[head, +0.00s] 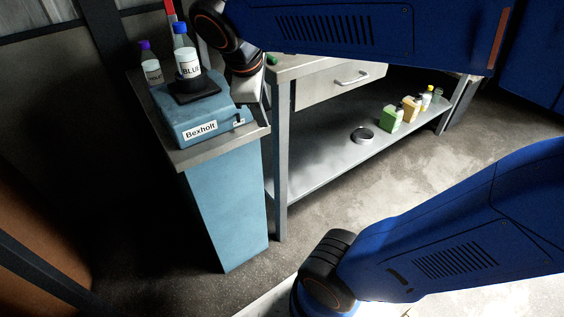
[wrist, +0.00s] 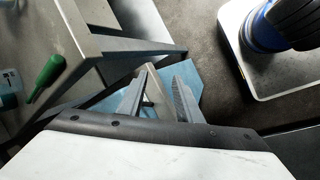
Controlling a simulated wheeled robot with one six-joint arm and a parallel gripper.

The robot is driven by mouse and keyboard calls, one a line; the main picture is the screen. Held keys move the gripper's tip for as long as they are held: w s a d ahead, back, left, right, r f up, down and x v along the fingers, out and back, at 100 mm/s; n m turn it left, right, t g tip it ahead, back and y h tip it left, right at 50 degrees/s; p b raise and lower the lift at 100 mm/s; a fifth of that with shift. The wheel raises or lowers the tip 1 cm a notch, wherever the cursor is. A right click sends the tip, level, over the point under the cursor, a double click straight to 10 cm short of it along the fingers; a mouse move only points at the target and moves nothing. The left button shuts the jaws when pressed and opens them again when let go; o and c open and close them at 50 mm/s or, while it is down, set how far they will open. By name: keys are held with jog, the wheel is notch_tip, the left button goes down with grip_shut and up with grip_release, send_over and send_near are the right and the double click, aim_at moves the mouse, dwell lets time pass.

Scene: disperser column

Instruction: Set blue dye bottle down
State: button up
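The blue dye bottle (head: 187,55), with a blue cap and a white label reading BLUE, stands upright on the black plate (head: 194,88) of a blue device marked Bexholt (head: 205,112). My gripper shows in the wrist view (wrist: 163,78) with its two fingers apart and nothing between them. In the head view the wrist end of my arm hangs just right of the device, apart from the bottle, and the fingers are not clear. The blue dye bottle cannot be picked out in the wrist view.
A purple-capped bottle (head: 151,68) stands behind left of the device. To the right is a bench with a drawer (head: 340,82). Its lower shelf (head: 325,158) holds a round dish (head: 362,134) and several small bottles. A green object (wrist: 46,76) lies on a surface in the wrist view.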

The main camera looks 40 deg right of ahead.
jog(key=s+a+f+m+t+y, duration=0.1)
jog(key=s+f+m+t+y, duration=0.1)
jog(key=s+f+m, duration=0.7)
jog(key=shift+s+f+m+y, duration=0.3)
jog(key=shift+m+y, duration=0.2)
jog(key=shift+y, duration=0.4)
jog(key=shift+c, duration=0.3)
